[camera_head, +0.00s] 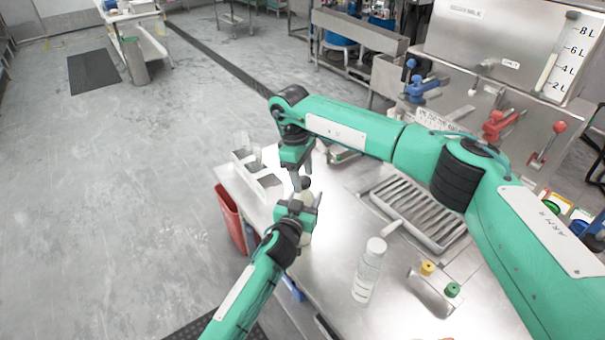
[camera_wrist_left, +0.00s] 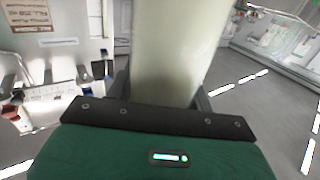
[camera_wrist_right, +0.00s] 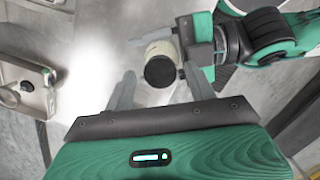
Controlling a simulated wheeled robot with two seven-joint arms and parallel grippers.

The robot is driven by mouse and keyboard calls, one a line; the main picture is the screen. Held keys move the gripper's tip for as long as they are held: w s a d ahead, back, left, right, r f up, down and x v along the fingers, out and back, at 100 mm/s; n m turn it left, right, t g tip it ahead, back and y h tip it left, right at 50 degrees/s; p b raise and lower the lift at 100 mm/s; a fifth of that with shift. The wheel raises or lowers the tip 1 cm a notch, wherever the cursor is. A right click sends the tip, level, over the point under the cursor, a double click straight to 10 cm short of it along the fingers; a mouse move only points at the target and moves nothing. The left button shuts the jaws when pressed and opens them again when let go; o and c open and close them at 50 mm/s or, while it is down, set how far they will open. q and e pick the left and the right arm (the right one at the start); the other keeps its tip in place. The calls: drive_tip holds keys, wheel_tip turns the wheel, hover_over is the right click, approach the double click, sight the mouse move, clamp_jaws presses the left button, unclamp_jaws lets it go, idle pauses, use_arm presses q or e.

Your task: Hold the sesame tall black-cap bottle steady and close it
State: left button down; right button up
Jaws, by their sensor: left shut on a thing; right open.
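The sesame bottle is pale with a round black cap. In the head view its black cap (camera_head: 305,183) shows just above my left gripper (camera_head: 305,205), which is shut around the bottle body (camera_wrist_left: 180,50); that body fills the middle of the left wrist view. My right gripper (camera_head: 297,178) is above the bottle. In the right wrist view the cap (camera_wrist_right: 160,72) faces the camera between the two open fingers (camera_wrist_right: 160,90) and touches neither. The cap sits at the end of the bottle; I cannot tell whether it is tight.
On the steel table stand a white-capped clear bottle (camera_head: 368,272), a drain tray (camera_head: 432,232), a stand with yellow and green knobs (camera_head: 434,292), and a divided bin (camera_head: 250,176) at the far left corner. A red bin (camera_head: 230,213) hangs at the table's left edge.

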drive_tip(key=shift+r, duration=2.25)
drive_tip(key=shift+n, duration=0.3)
drive_tip(key=shift+c, duration=0.4)
